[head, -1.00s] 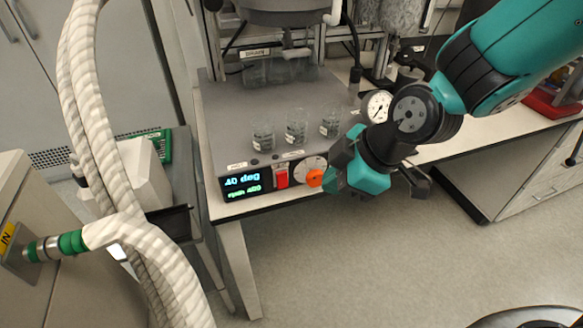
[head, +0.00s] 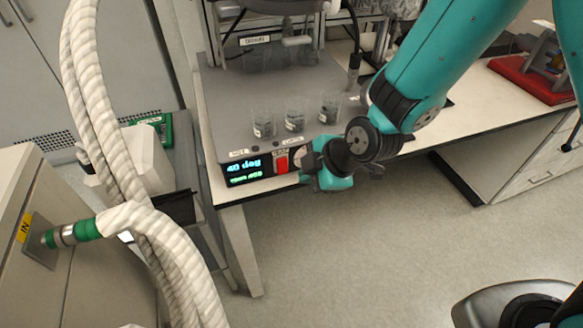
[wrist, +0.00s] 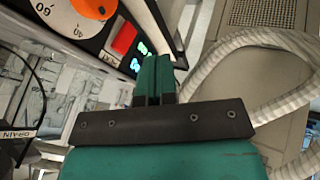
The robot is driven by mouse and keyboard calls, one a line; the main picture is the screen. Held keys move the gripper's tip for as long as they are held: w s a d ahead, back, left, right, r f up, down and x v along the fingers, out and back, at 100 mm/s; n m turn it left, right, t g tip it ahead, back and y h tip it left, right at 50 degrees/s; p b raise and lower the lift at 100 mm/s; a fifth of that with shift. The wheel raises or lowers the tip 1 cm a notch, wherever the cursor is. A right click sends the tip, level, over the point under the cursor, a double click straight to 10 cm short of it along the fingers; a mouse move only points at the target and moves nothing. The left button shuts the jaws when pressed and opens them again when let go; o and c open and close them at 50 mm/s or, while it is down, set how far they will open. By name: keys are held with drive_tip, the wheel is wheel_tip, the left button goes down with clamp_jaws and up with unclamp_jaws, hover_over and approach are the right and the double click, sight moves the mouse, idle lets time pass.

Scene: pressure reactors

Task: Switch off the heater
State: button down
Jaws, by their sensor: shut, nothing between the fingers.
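The heater (head: 222,108) is a flat grey-topped unit on the bench, with a black front panel. The panel has a lit display (head: 246,170) with blue and green lines of text and a red switch (head: 282,161). An orange knob (wrist: 93,8) on a white dial shows in the wrist view, beside the red switch (wrist: 124,38); my gripper hides the knob in the head view. My gripper (head: 306,166) is shut and empty, just right of the switch in the head view. In the wrist view its fingertips (wrist: 153,62) point toward the panel near the display; I cannot tell whether they touch it.
Several glass beakers (head: 296,116) stand on the heater's top, close behind the panel. Thick white braided hoses (head: 92,110) run at the left. A red-based device (head: 525,80) sits on the bench at the right. The floor in front is clear.

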sight(282, 166)
drive_tip(key=shift+w+a+f+p, duration=0.35)
drive_tip(key=shift+w+a+f, duration=0.2)
drive_tip(key=shift+w+f, duration=0.3)
drive_tip(key=shift+w+a+f+p, duration=0.4)
drive_tip(key=shift+w+a+f, duration=0.25)
drive_tip(key=shift+w, duration=0.25)
drive_tip(key=shift+w+a+f+p, duration=0.35)
drive_tip(key=shift+w+a+f, duration=0.1)
drive_tip(key=shift+w+f, duration=0.4)
